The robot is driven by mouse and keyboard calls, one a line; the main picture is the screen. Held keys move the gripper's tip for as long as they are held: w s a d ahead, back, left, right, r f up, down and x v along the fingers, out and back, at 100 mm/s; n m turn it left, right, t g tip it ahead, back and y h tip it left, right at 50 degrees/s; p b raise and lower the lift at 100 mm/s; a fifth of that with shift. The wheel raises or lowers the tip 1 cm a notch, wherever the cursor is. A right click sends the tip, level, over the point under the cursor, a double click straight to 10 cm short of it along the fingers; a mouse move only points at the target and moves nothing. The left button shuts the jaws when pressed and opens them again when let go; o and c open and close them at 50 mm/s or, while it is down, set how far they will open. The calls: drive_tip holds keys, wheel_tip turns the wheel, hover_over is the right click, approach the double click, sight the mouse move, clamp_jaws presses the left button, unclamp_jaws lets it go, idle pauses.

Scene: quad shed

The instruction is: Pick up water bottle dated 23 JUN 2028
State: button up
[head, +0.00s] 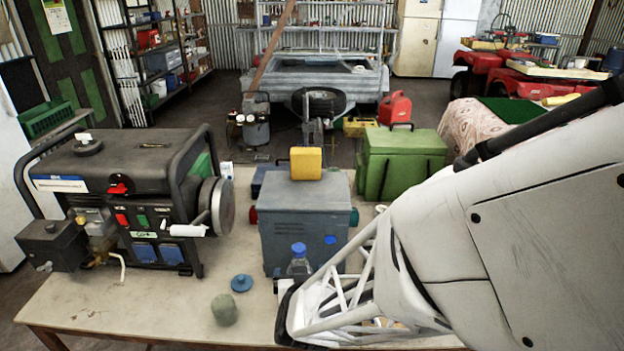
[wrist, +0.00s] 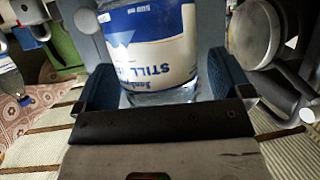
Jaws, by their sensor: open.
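A clear water bottle with a blue cap (head: 299,261) stands on the table in front of a grey-blue box; my arm hides its lower part. In the wrist view a bottle with a blue and white label (wrist: 150,50) reading "STILL", upside down in the picture, sits between my fingers. My gripper (wrist: 162,90) is open, with one blue finger pad on each side of the bottle; I cannot tell whether either touches it. No date is readable. A second bottle (wrist: 9,78) shows partly at the left edge of the wrist view.
A generator (head: 130,190) fills the table's left side. The grey-blue box (head: 300,220) with a yellow item (head: 306,163) on top and a green box (head: 400,160) stand behind. The front-left tabletop is clear.

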drive_tip(key=c, duration=1.4)
drive_tip(key=shift+c, duration=0.2)
drive_tip(key=shift+r, duration=0.2)
drive_tip(key=s+d+r, duration=0.2)
drive_tip(key=s+d, duration=0.1)
drive_tip(key=s, duration=0.4)
drive_tip(key=s+d+r, duration=0.2)
drive_tip(key=s+d, duration=0.1)
drive_tip(key=s, duration=0.4)
drive_tip(key=shift+s+d+r, duration=0.25)
drive_tip(key=shift+r, duration=0.05)
